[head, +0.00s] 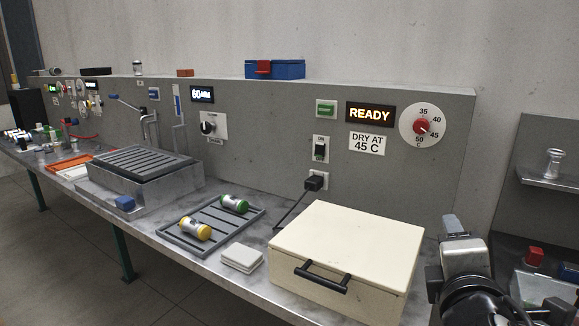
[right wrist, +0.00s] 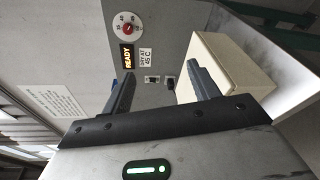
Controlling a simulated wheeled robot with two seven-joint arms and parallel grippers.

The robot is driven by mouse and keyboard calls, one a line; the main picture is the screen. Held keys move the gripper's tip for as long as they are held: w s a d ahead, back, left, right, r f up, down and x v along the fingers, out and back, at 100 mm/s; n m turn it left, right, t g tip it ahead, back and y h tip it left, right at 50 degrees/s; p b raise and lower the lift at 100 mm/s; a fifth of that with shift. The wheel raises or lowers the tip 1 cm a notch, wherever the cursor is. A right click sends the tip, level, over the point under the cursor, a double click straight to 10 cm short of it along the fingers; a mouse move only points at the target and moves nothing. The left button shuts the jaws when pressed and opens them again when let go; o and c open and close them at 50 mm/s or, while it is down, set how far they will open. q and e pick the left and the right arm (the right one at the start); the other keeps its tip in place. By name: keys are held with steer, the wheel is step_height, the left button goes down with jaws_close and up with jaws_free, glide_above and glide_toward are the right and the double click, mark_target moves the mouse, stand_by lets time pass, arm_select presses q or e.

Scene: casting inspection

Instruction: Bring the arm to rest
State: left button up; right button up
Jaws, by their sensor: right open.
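My right gripper (right wrist: 161,80) is open, with nothing between its two fingers in the right wrist view. In the head view my right arm shows at the lower right corner, beside the right side of a cream box (head: 345,245) with a black handle. The box lid is shut. The box also shows in the right wrist view (right wrist: 230,62), just beyond one finger. I cannot tell whether the finger is clear of it. My left gripper is not in view.
A grey rack (head: 222,240) holds a yellow-banded and a green-banded cylinder. White pads (head: 242,257) lie beside the cream box. The back panel bears a lit READY sign (head: 369,113) and a dial (head: 422,126). A shelf (head: 545,181) stands at the right.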

steer(key=s+a+f+m+g+y, duration=0.1)
steer(key=a+f+m+g+y, duration=0.15)
steer(key=f, duration=0.75)
steer(key=s+a+f+m+g+y, duration=0.15)
steer(key=a+f+y, duration=0.25)
steer(key=f, duration=0.5)
steer(key=s+a+f+m+g+y, duration=0.1)
steer(key=s+a+f+m+y, duration=0.1)
steer(key=s+f+m, duration=0.8)
steer(key=s+f, duration=0.3)
steer(key=f, duration=0.3)
steer(key=shift+s+m, duration=0.2)
steer(key=shift+m, duration=0.2)
steer(key=shift+a+f+y, duration=0.1)
steer(key=shift+y, duration=0.15)
